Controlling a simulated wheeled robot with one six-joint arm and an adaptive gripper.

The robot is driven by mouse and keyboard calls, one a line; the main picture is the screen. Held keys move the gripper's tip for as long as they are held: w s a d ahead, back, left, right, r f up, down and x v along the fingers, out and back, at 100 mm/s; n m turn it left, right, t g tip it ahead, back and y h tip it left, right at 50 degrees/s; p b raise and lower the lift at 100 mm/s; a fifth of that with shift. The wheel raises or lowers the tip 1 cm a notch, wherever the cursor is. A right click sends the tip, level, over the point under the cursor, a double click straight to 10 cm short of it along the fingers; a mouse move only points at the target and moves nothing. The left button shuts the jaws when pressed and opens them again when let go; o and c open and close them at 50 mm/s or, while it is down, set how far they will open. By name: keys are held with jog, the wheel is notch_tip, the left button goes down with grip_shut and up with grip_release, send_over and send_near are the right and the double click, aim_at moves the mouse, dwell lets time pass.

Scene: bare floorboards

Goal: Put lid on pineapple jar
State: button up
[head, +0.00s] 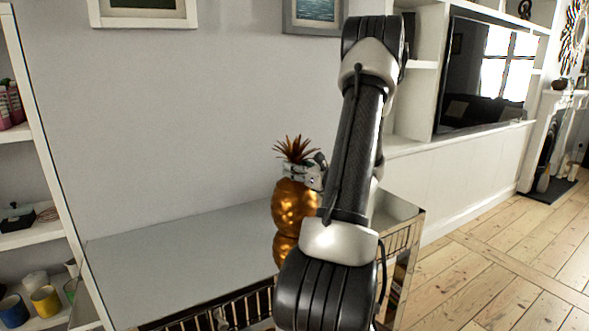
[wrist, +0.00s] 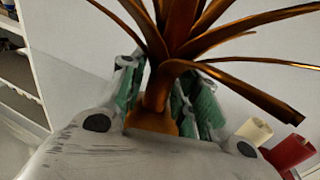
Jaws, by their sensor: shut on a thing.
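The golden pineapple jar (head: 295,207) stands on the grey-topped table in the head view, just left of my arm. A second golden shape shows below it, perhaps its reflection. Its lid, a crown of brown-gold leaves (head: 295,150), is upright directly above the jar body. My gripper (head: 302,171) is shut on the base of the crown from the right. In the wrist view, the green-padded fingers (wrist: 160,100) are on both sides of the lid's stem (wrist: 158,88). The gripper hides the joint between lid and jar, so I cannot tell whether they touch.
The table top (head: 180,255) is clear to the left of the jar, with a wall behind. A white shelf (head: 35,235) with cups stands at the left. A white cabinet (head: 450,185) with a television is at the right, beside open floorboards (head: 490,270).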

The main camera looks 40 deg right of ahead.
jog(key=o, duration=1.3)
jog(key=shift+c, duration=0.2)
jog(key=o, duration=0.5)
jog(key=shift+c, duration=0.2)
jog(key=s+a, duration=0.2)
jog(key=s, duration=0.7)
jog(key=shift+s+a, duration=0.2)
jog(key=shift+s, duration=0.15)
